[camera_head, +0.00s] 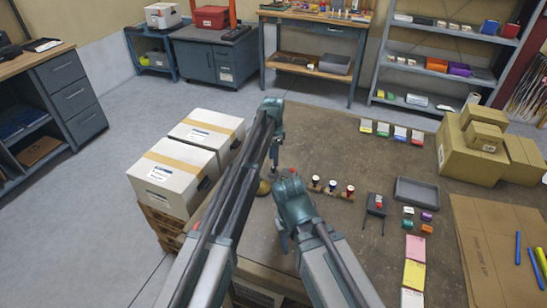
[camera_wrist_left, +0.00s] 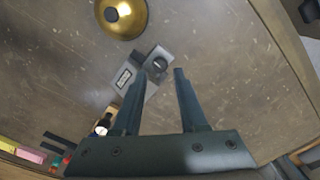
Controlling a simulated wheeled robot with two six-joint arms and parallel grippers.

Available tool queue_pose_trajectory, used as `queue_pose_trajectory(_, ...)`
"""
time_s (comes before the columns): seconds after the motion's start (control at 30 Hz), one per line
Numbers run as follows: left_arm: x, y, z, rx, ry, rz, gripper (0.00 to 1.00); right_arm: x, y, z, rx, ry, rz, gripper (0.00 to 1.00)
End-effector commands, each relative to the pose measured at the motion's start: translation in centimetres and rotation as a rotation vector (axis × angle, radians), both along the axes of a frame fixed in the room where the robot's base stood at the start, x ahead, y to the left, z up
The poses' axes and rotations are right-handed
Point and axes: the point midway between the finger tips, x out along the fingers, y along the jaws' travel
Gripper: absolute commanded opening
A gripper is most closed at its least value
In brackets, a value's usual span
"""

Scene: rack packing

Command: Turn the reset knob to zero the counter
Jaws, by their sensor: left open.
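The counter (camera_wrist_left: 128,76) is a small grey box in the left wrist view, with a light display window on its top. Its reset knob (camera_wrist_left: 159,64) is a dark round cap at the end nearer the picture's middle. My left gripper (camera_wrist_left: 160,76) is open, and its fingertips lie just below the knob in the picture; I cannot tell whether they touch it. In the head view my left gripper (camera_head: 275,165) points down over the bench, and I cannot make out the counter there. My right gripper (camera_head: 283,240) is small and partly hidden by its arm.
A brass dome (camera_wrist_left: 122,15) sits close to the counter; it also shows in the head view (camera_head: 264,187). A wooden stamp holder (camera_head: 333,191) stands to the right, near a grey tray (camera_head: 416,192). White boxes (camera_head: 172,178) stand left of the bench.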

Motion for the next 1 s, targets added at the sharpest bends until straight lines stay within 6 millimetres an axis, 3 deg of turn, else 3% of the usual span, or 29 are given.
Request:
queue_pose_trajectory(0.03,0.0,0.0,1.6,0.0,0.0,0.0,0.42,0.0,0.0,1.6,0.0,0.0,0.0,0.5)
queue_pose_trajectory(0.53,0.0,0.0,9.0,0.0,0.0,0.0,0.42,0.0,0.0,9.0,0.0,0.0,0.0,0.5)
queue_pose_trajectory(0.7,0.0,0.0,10.1,0.0,0.0,0.0,0.42,0.0,0.0,10.1,0.0,0.0,0.001,0.5)
queue_pose_trajectory(1.0,0.0,0.0,10.0,0.0,0.0,0.0,0.42,0.0,0.0,10.0,0.0,0.0,0.001,0.5)
